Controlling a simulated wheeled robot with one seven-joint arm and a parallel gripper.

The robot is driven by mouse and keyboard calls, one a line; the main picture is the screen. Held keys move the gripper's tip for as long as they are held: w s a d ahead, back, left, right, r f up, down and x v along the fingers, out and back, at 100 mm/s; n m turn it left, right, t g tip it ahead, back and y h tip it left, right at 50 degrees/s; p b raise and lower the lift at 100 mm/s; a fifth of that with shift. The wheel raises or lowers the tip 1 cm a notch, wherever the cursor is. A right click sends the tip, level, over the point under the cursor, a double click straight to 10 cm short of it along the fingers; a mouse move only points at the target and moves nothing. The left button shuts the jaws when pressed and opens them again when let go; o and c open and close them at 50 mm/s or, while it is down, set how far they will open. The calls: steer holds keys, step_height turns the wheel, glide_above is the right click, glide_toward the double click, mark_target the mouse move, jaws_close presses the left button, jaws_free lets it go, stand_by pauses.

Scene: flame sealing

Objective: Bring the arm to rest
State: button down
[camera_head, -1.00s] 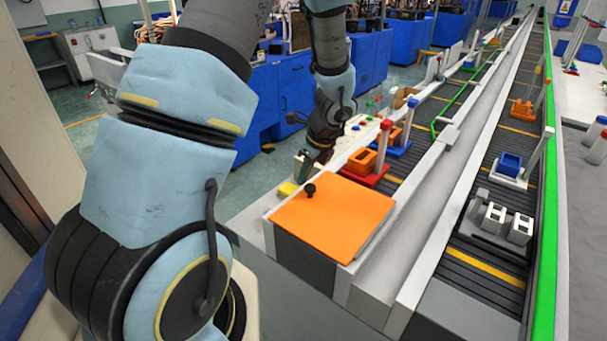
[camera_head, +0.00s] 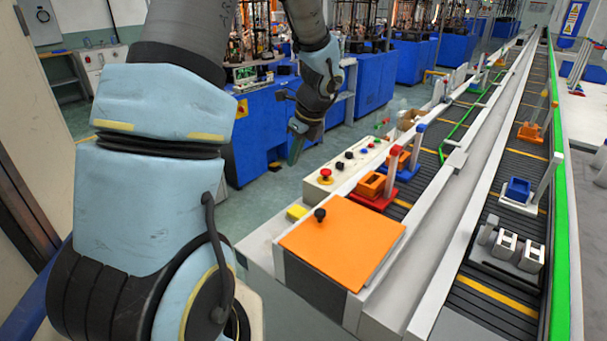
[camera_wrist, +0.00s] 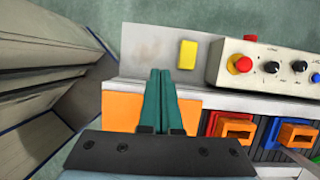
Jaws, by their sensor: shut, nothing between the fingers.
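The orange plate (camera_head: 345,245) with a black knob (camera_head: 320,215) lies flat on the near end of the bench in the head view.
A control box (camera_head: 345,165) with a red button (camera_head: 325,174) stands beside the plate. Orange blocks on red and blue stands (camera_head: 372,188) line the conveyor (camera_head: 480,190). Blue machine cabinets (camera_head: 262,130) stand behind my arm.

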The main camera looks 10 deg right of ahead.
steer(key=s+a+n+h+b, duration=0.1)
steer(key=s+a+n, duration=0.5)
steer(key=n, duration=0.7)
steer(key=s+a+n+g+h+b, duration=0.1)
steer(key=s+a+n+h, duration=0.1)
steer(key=s+a+n, duration=0.5)
steer(key=s+n, duration=0.3)
steer(key=n, duration=0.3)
steer(key=shift+r+b, duration=0.4)
steer(key=c, duration=1.5)
jaws_free()
